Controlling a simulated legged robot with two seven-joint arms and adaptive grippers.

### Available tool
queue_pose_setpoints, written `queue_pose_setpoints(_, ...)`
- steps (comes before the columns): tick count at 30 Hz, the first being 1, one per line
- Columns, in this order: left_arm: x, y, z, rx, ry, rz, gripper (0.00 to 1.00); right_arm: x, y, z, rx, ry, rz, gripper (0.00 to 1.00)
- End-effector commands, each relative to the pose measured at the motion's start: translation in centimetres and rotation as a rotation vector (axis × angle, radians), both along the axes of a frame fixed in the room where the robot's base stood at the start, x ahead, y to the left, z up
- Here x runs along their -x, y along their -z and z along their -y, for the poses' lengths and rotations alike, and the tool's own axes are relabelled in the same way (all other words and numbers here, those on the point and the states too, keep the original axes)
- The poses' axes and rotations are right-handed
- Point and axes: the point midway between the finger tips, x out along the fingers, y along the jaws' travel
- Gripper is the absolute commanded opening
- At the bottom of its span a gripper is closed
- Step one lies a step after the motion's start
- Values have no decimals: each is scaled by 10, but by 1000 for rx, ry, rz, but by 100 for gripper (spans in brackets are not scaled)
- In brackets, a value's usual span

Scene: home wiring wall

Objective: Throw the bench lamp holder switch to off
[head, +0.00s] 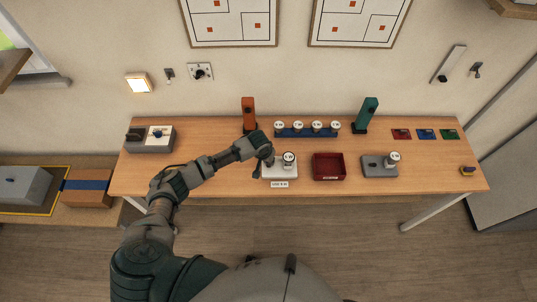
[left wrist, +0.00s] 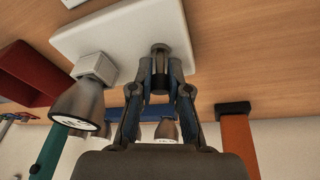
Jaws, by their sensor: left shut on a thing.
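The bench lamp holder is a white base (head: 285,174) at the table's front middle, with a lamp (head: 289,157) standing in it. In the left wrist view the base (left wrist: 120,35) fills the top, and the lamp (left wrist: 78,105) sits in a white socket (left wrist: 96,67). My left gripper (head: 267,163) is over the base's left part. In the wrist view my left gripper (left wrist: 160,72) is shut on a small dark switch lever (left wrist: 160,48) on the base, beside the socket. Whether the lever is on or off cannot be told. My right gripper is not in view.
A red tray (head: 328,178) is right of the holder; a grey holder with a lamp (head: 379,171) stands beyond it. A blue rack with several lamps (head: 307,132) is behind, between orange (head: 248,112) and green (head: 367,114) posts. A grey box (head: 150,145) is at left.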

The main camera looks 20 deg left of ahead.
Motion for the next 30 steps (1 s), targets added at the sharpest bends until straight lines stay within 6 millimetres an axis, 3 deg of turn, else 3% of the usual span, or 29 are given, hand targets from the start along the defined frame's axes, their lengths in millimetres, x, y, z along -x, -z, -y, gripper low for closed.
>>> queue_pose_setpoints(1,7,-6,2,-10,3,29,0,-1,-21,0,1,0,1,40)
queue_pose_setpoints(3,9,-6,3,-27,3,93,0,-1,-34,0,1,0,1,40)
queue_pose_setpoints(9,16,-1,5,-78,0,274,0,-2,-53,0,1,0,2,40)
queue_pose_setpoints(21,24,8,7,-159,-1,554,0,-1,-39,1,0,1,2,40)
queue_pose_setpoints(30,26,9,7,-188,0,649,0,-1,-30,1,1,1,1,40)
